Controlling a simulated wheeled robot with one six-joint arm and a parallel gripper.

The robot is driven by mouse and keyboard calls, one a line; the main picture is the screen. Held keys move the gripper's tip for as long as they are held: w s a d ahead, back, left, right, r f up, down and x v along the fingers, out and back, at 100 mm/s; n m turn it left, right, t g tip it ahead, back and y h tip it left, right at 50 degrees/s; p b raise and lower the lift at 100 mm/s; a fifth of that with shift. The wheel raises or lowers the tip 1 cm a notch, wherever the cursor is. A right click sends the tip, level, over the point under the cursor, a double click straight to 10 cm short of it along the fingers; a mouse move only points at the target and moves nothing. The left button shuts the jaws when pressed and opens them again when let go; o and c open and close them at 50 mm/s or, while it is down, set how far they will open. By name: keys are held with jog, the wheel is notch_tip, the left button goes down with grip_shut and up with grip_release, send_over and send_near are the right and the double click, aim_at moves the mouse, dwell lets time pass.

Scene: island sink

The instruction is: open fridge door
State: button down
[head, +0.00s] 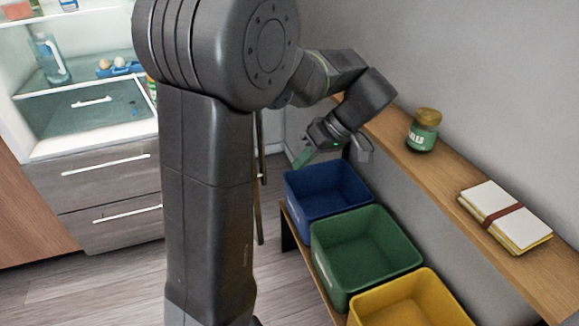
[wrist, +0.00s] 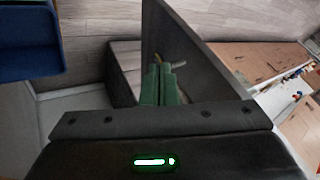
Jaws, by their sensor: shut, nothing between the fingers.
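The fridge (head: 88,105) stands at the left in the head view with its lit interior and shelves exposed. A thin upright panel edge (head: 259,190) shows just right of my arm column; it looks like the fridge door swung open, mostly hidden by my arm. In the wrist view a tall dark grey panel (wrist: 195,55), possibly that door, rises just beyond my gripper (wrist: 160,82). The green fingers are together and empty, close to the panel; I cannot tell whether they touch it. In the head view my gripper (head: 305,157) is above the blue bin.
Blue (head: 328,190), green (head: 365,250) and yellow (head: 410,300) bins stand on a low bench at right. A wooden shelf above holds a green jar (head: 423,131) and a bound stack of books (head: 505,215). Grey drawers (head: 110,180) sit below the fridge interior. Floor between is clear.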

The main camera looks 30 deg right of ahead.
jog(key=w+a+f, duration=0.3)
jog(key=a+f, duration=0.4)
jog(key=a, duration=0.1)
jog(key=shift+a, duration=0.1)
